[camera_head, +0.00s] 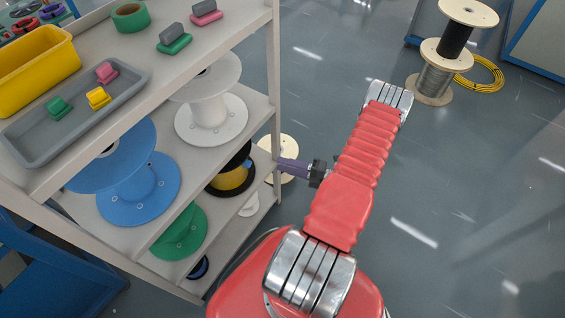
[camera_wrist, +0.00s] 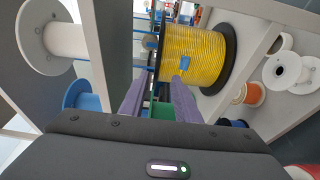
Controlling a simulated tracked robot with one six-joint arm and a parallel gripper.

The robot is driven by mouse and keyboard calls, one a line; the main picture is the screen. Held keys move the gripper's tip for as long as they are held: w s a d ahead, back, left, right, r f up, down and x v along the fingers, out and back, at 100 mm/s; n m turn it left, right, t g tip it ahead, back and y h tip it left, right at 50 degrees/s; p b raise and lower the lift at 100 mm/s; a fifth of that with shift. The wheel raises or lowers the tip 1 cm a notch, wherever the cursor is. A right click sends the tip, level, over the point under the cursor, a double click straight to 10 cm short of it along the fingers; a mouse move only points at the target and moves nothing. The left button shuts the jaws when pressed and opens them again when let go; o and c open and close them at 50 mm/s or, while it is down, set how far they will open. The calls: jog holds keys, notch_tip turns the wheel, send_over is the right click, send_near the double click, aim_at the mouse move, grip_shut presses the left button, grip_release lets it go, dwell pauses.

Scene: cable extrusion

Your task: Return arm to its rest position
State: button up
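My red arm (camera_head: 352,180) reaches away from my body along the right side of a shelf rack. My gripper (camera_head: 283,163) points left toward the rack's middle shelves, beside its front right post. In the wrist view, the two purple fingers of my gripper (camera_wrist: 157,92) stand apart with nothing held between them. A black-flanged spool of yellow cable (camera_wrist: 192,55) is just beyond the fingertips; I cannot tell whether the right fingertip touches it. The same yellow spool (camera_head: 232,178) lies on a shelf in the head view.
The rack (camera_head: 275,75) holds a white spool (camera_head: 210,108), a blue spool (camera_head: 138,190) and a green spool (camera_head: 180,235). A grey tray (camera_head: 30,150) and a yellow bin (camera_head: 35,68) sit on top. Stacked spools (camera_head: 435,75) stand at the back right. The floor at right is clear.

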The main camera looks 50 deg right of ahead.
dwell(0.4)
jog(key=s+a+n+g+y, duration=0.3)
jog(key=s+a+n+g, duration=0.15)
jog(key=a+n, duration=0.45)
jog(key=a+r+n+g+h, duration=0.4)
jog(key=a+r+n+g, duration=0.15)
jog(key=r+n, duration=0.95)
jog(key=a+r+n+g+h, duration=0.4)
jog(key=r+n+g, duration=0.3)
jog(key=r+n, duration=0.8)
jog(key=a+r+n+t+h, duration=0.2)
jog(key=a+r+n+t, duration=0.4)
jog(key=a+r+n, duration=0.4)
jog(key=s+a+r, duration=0.1)
jog(key=a+r, duration=0.2)
jog(key=r, duration=0.1)
jog(key=shift+a+r, duration=0.15)
jog(key=shift+r, duration=0.05)
